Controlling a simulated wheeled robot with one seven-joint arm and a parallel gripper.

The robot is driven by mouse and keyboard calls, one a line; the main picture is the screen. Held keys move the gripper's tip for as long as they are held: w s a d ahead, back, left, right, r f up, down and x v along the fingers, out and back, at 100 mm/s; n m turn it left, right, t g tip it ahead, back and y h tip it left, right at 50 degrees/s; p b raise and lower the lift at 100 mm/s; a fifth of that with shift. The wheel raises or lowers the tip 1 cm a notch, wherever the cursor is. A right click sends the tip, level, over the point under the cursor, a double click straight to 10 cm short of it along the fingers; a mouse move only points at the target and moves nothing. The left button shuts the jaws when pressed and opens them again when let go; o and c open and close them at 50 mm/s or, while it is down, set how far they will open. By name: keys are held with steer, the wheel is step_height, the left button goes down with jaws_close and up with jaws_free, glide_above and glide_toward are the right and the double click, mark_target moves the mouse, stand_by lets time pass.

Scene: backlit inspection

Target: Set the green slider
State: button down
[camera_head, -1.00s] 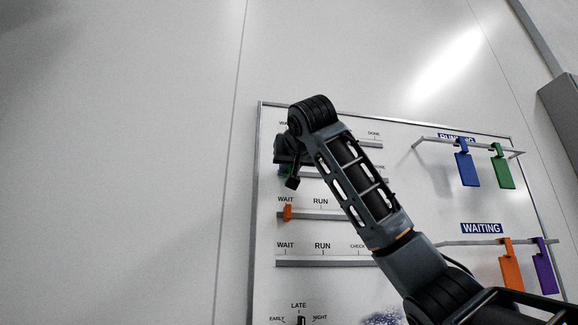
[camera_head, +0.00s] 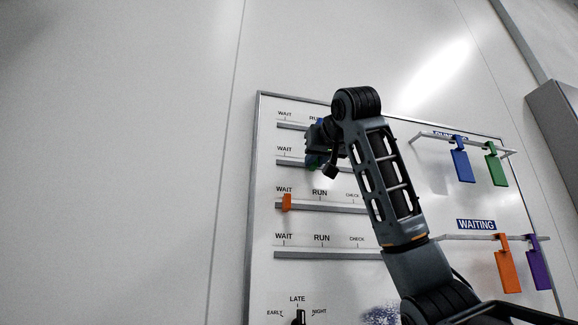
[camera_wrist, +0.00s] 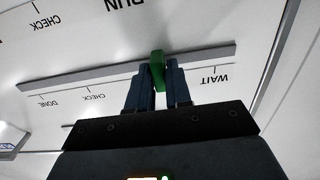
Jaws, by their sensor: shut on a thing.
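The green slider (camera_wrist: 157,70) sits on its grey rail (camera_wrist: 110,77) in the wrist view, where the picture is upside down. My gripper (camera_wrist: 160,88) is shut on it, one finger on each side. The slider is between the WAIT mark (camera_wrist: 215,76) and the first CHECK mark (camera_wrist: 90,96). My gripper hides the label between them. In the head view the green slider (camera_head: 313,163) shows only in part beside my gripper (camera_head: 318,150), on the second rail (camera_head: 290,163) from the top.
An orange slider (camera_head: 286,203) stands near WAIT on the third rail. The fourth rail (camera_head: 320,255) is bare where visible. Blue and green tags (camera_head: 497,170) hang at the upper right, orange and purple tags (camera_head: 537,270) below. A knob (camera_head: 298,317) is at the bottom.

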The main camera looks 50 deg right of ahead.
steer(key=shift+s+d, duration=0.65)
steer(key=shift+d, duration=0.3)
steer(key=c, duration=1.1)
jaws_free()
steer(key=shift+b+v, duration=1.3)
steer(key=shift+v, duration=2.6)
steer(key=shift+a, duration=0.15)
